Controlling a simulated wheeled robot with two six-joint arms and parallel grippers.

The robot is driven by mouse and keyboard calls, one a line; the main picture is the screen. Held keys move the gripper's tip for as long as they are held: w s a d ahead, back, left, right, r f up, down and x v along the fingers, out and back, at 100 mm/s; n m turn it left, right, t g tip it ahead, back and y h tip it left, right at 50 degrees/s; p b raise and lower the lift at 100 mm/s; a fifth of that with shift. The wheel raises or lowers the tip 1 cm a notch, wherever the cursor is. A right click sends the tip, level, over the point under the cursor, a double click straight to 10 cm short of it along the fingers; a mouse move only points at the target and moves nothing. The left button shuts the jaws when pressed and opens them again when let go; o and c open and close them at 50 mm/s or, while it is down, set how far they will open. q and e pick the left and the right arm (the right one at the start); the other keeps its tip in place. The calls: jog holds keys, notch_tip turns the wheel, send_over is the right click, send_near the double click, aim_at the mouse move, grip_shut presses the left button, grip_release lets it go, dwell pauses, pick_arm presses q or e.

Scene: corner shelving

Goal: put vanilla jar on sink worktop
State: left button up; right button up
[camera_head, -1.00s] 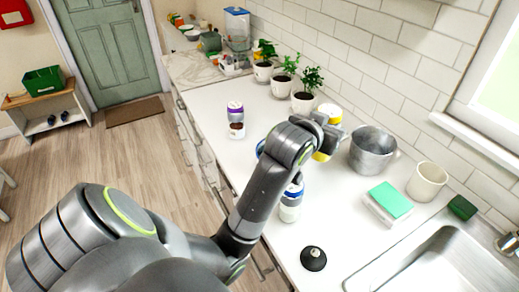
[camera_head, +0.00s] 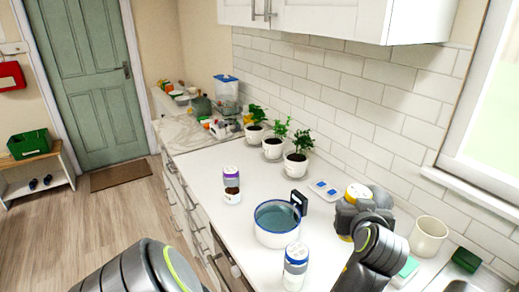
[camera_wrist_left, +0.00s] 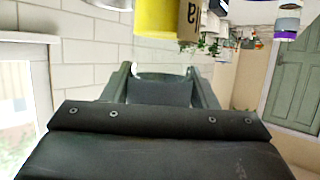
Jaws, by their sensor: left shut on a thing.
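The jar with a yellow lid (camera_head: 357,190), which I take for the vanilla jar, is in my left gripper (camera_head: 362,215). The gripper's body hides most of it in the head view, and a yellow strip shows below. In the left wrist view the yellow jar (camera_wrist_left: 160,18) with a partly readable label is at the top, beyond the fingertips (camera_wrist_left: 160,75). The left gripper is shut on it; I cannot tell its height above the counter. The white worktop (camera_head: 255,172) runs along the wall to the sink (camera_head: 462,286), cut off at lower right. My right gripper is not in view.
Potted plants (camera_head: 297,160) line the wall.

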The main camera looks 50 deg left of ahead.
pick_arm(q)
jog(key=a+f+n+g+y, duration=0.1)
jog(key=f+n+g, duration=0.1)
jog(key=f, duration=0.3)
jog(key=s+a+f+n+g+y+p, duration=0.1)
jog(key=f+n+g, duration=0.1)
jog(key=f, duration=0.3)
jog(key=s+a+f+n+g+y, duration=0.1)
jog(key=f+n+g, duration=0.1)
jog(key=f, duration=0.3)
jog(key=shift+s+a+f+y, duration=0.1)
jog(key=shift+a+f+y, duration=0.1)
jog(key=shift+a+y, duration=0.15)
jog(key=shift+f, duration=0.1)
jog(key=o, duration=1.2)
jog(key=shift+o, duration=0.2)
